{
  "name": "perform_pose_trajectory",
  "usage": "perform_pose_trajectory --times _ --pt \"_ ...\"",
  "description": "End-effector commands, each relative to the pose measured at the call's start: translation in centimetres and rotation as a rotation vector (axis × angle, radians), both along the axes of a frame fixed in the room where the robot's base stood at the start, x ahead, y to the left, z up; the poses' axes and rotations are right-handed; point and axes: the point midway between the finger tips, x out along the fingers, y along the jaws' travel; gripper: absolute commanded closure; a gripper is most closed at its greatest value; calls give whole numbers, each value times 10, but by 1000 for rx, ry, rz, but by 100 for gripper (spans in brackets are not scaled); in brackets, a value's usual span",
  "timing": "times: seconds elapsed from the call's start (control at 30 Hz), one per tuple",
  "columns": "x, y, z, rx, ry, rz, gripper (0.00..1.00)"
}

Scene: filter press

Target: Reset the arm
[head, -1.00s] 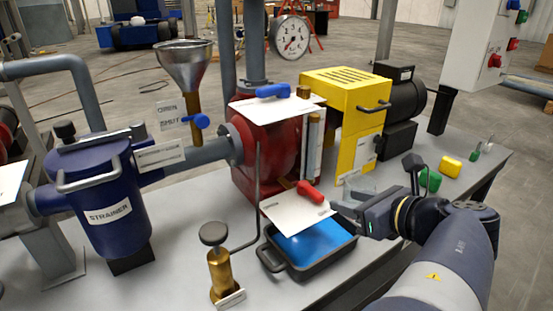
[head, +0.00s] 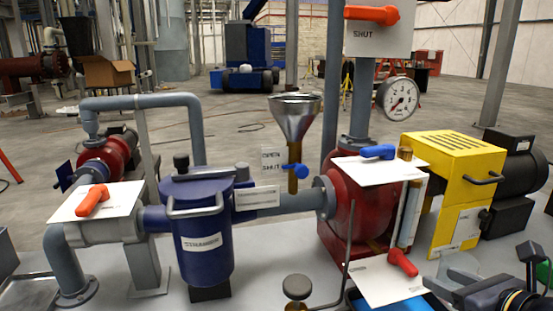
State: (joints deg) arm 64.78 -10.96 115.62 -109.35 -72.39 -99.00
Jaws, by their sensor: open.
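My gripper (head: 441,276) is at the lower right edge of the head view, with only part of my arm behind it showing. Its grey fingers point left and are apart, with nothing seen between them. They are just right of a red-handled valve (head: 402,263) on a white plate, in front of the red pump housing (head: 352,215). I cannot tell exactly how far apart they are from the plate.
A yellow guard (head: 450,165) and black motor (head: 520,185) stand behind my gripper. A blue-filled tray (head: 365,303) is partly cut off.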

Motion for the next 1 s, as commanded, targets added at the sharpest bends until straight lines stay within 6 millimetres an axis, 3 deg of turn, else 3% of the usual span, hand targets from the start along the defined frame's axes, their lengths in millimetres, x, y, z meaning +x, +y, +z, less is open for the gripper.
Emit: perform_pose_trajectory --times 0.6,1.0 --pt "66 15 -30 1 1 5 58" --pt "83 18 -35 0 0 0 58"
